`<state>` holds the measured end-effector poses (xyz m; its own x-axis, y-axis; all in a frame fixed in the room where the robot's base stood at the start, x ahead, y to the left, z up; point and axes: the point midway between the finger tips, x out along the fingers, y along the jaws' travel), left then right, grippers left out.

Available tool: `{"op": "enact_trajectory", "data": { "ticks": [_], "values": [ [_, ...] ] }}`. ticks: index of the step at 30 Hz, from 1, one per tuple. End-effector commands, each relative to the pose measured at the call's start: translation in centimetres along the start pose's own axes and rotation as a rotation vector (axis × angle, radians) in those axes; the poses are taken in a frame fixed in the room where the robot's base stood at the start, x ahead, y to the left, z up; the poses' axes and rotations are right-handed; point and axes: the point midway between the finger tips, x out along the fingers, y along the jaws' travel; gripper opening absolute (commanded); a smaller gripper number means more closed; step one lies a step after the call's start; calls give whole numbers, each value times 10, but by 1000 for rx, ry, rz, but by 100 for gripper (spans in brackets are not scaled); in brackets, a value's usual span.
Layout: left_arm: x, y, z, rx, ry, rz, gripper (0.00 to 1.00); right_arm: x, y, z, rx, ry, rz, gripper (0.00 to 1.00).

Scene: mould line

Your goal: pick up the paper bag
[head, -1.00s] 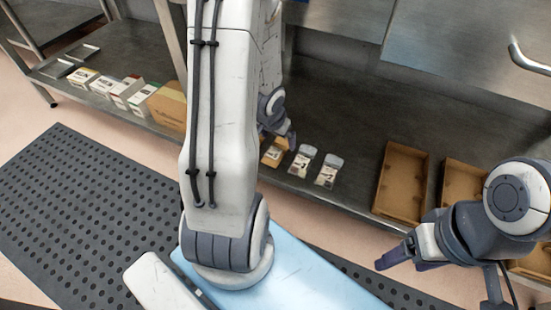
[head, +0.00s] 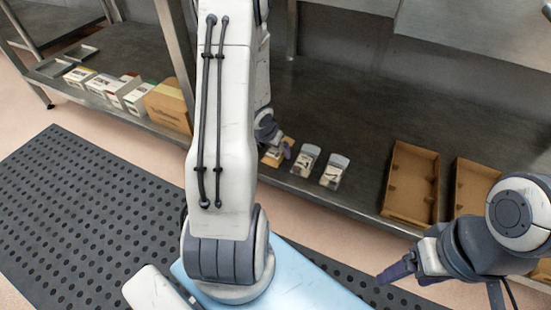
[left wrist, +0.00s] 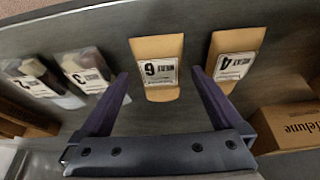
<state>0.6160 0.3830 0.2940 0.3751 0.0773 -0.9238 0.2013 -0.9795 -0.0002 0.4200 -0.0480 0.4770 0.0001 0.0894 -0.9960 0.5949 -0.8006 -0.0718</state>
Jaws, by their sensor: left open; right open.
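Two brown paper bags lie on the dark shelf in the left wrist view, one labelled 6 (left wrist: 158,48) and one labelled 4 (left wrist: 236,44). My left gripper (left wrist: 160,75) is open, with its fingers pointing at bag 6 and nothing held; bag 6 shows between the fingertips. In the head view a brown bag (head: 274,158) is partly hidden by my left gripper (head: 284,148) and arm. My right gripper (head: 394,274) is at the lower right of the head view, away from the bags.
Clear packets labelled 3 (left wrist: 87,73) and 2 (left wrist: 42,84) lie left of bag 6. A cardboard box (left wrist: 287,127) is at the right. In the head view, open brown trays (head: 412,184) stand right of the packets. The shelf behind is bare.

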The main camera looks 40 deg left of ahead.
Motion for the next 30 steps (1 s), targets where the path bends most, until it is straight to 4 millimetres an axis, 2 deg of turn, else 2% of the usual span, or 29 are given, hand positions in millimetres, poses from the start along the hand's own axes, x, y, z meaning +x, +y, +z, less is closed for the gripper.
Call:
{"op": "enact_trajectory", "data": {
  "ticks": [1, 3, 11, 15, 17, 18, 30],
  "values": [
    [14, 0, 2, 1, 0, 1, 100, 12, 1, 1, 0, 0, 0, 74],
    [20, 0, 2, 0, 0, 1, 100, 17, 1, 1, 0, 0, 0, 74],
    [20, 0, 0, -1, 0, 0, 100, 15, 1, 1, 0, 0, 0, 74],
    [20, 0, 0, -1, 0, 0, 46, 15, 1, 1, 0, 0, 0, 74],
    [20, 0, 0, -1, 0, 0, 24, 15, 1, 1, 0, 0, 0, 74],
    [20, 0, 0, -1, 0, 0, 18, 15, 1, 1, 0, 0, 0, 74],
    [14, 1, -3, 1, 0, 1, 18, 8, 1, 0, 0, 0, 0, 74]
  ]
}}
